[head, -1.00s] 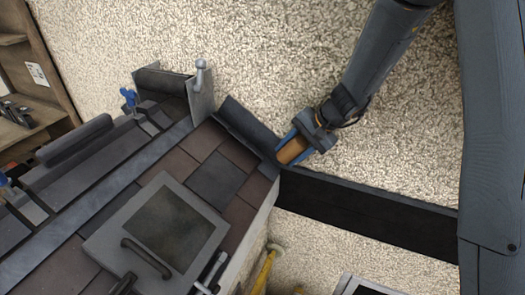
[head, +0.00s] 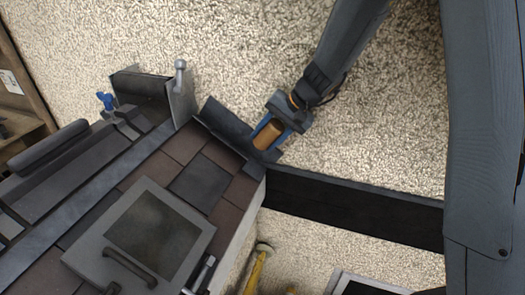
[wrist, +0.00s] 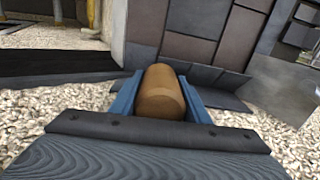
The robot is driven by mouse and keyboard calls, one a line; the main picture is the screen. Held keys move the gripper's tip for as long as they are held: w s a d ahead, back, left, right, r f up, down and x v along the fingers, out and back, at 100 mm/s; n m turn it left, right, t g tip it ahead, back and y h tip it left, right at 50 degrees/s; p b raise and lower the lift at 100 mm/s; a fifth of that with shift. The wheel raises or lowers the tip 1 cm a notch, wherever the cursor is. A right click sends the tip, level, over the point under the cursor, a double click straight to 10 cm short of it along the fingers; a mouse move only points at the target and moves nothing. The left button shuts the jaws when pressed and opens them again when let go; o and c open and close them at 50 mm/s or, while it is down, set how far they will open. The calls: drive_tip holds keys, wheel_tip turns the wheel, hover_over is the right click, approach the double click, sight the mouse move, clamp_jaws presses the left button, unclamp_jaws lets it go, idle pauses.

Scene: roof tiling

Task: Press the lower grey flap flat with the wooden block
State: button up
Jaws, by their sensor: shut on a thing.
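My gripper (head: 270,134) is shut on the wooden block (head: 266,132), a rounded brown piece between its blue fingers. The block also shows in the wrist view (wrist: 162,92). The gripper is at the right end of the dark grey flap (head: 226,122), which runs along the roof edge. In the wrist view the grey flap (wrist: 224,97) spreads out beside and behind the fingers and looks angled out from the roof edge. The block overlaps the flap in the picture; I cannot tell whether they touch. The gripper hides part of the flap's right end.
The roof model carries brown and grey tiles (head: 200,181) and a framed hatch (head: 90,240) with a handle. A metal upright (head: 181,98) stands beyond the flap's far end. A dark beam (head: 350,208) runs right from the roof corner. Pebbly ground lies behind.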

drive_tip(key=r, duration=0.1)
drive_tip(key=a+r+n, duration=0.1)
drive_tip(key=n, duration=0.1)
drive_tip(key=shift+w+a+r+b, duration=0.2)
drive_tip(key=shift+a+r+b, duration=0.1)
drive_tip(key=shift+r, duration=0.1)
drive_tip(key=b, duration=0.3)
approach(240, 152)
drive_tip(key=shift+x, duration=1.85)
drive_tip(key=shift+b+x, duration=1.95)
drive_tip(key=shift+x, duration=0.7)
drive_tip(key=shift+d+r, duration=0.1)
drive_tip(key=shift+r, duration=0.05)
drive_tip(key=shift+p+v, duration=1.9)
drive_tip(key=shift+v, duration=1.95)
